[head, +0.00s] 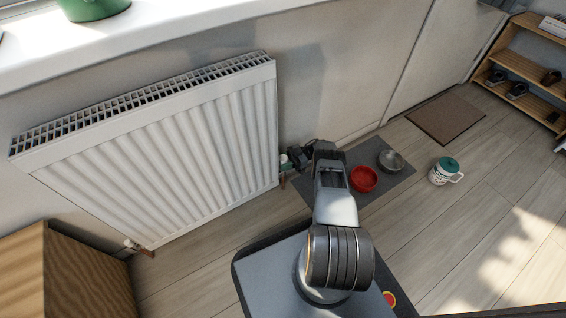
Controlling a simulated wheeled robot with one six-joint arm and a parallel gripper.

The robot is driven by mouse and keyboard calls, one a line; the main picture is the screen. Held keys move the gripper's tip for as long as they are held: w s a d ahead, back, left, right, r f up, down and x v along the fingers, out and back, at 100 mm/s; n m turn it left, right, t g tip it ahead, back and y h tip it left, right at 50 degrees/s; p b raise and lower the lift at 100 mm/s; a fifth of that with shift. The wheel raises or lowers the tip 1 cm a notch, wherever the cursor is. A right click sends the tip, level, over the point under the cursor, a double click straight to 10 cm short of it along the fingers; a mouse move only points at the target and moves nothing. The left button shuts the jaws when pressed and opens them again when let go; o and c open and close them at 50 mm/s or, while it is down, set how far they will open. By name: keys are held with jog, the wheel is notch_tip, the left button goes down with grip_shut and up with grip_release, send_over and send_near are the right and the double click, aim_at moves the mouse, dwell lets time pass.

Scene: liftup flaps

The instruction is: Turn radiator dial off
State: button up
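The white ribbed radiator (180,145) hangs on the wall at the left. Its dial (285,160), small and whitish with a greenish part, sits at the radiator's lower right side, above a copper-coloured pipe. My gripper (297,156) is at the end of my arm, just right of the dial and very close to it. My gripper is dark and small in this view, and I cannot tell whether it touches the dial or how far its fingers are apart. The dial's right side is partly hidden by my gripper.
A red bowl (364,179) and a metal bowl (391,160) stand on a grey mat (398,182) right of my arm. A mug (445,171) stands on the floor. A wooden cabinet (85,275) is at the lower left. A shoe rack (530,75) stands far right.

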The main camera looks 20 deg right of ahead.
aim_at(283, 158)
dwell(0.4)
jog(key=o, duration=0.6)
jog(key=shift+o, duration=0.2)
jog(key=shift+r+p, duration=0.4)
jog(key=shift+r, duration=0.15)
notch_tip(283, 158, up, 3)
jog(key=shift+s+r+p, duration=0.1)
jog(key=shift+p, duration=1.1)
jog(key=s+r+p, duration=0.1)
jog(key=p, duration=0.1)
jog(key=s+r+p, duration=0.1)
jog(key=s+r, duration=0.1)
jog(key=s+r+p, duration=0.1)
jog(key=r+p, duration=0.1)
jog(key=shift+s+a+r+p, duration=0.2)
jog(key=shift+s+a+p, duration=0.05)
jog(key=shift+a+p, duration=0.15)
jog(key=s+a+r+p, duration=0.2)
jog(key=s+r+p, duration=0.1)
jog(key=s, duration=0.6)
jog(key=shift+r+p, duration=0.15)
jog(key=shift+p, duration=0.4)
